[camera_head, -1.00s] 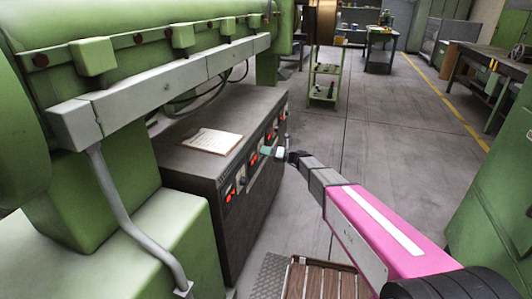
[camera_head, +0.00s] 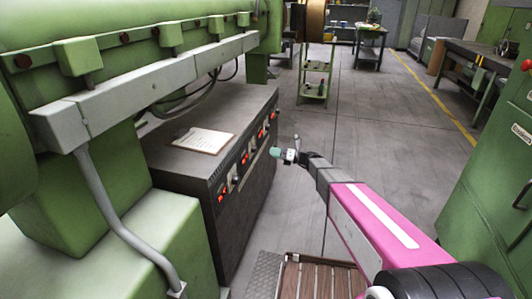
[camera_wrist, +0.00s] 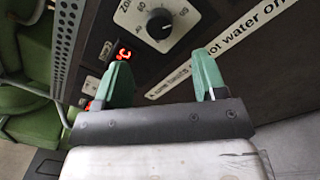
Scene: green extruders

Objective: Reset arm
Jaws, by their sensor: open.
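My gripper (camera_head: 281,154) is at the end of my pink and grey arm, in front of the dark control cabinet (camera_head: 200,169). In the wrist view its two green fingers (camera_wrist: 163,82) are spread apart with nothing between them.
A green extruder (camera_head: 100,50) runs along the left, above the cabinet. A paper sheet (camera_head: 203,140) lies on the cabinet top. A green cabinet (camera_head: 500,160) stands close on the right. A green shelf cart (camera_head: 315,75) stands ahead. The floor between is open.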

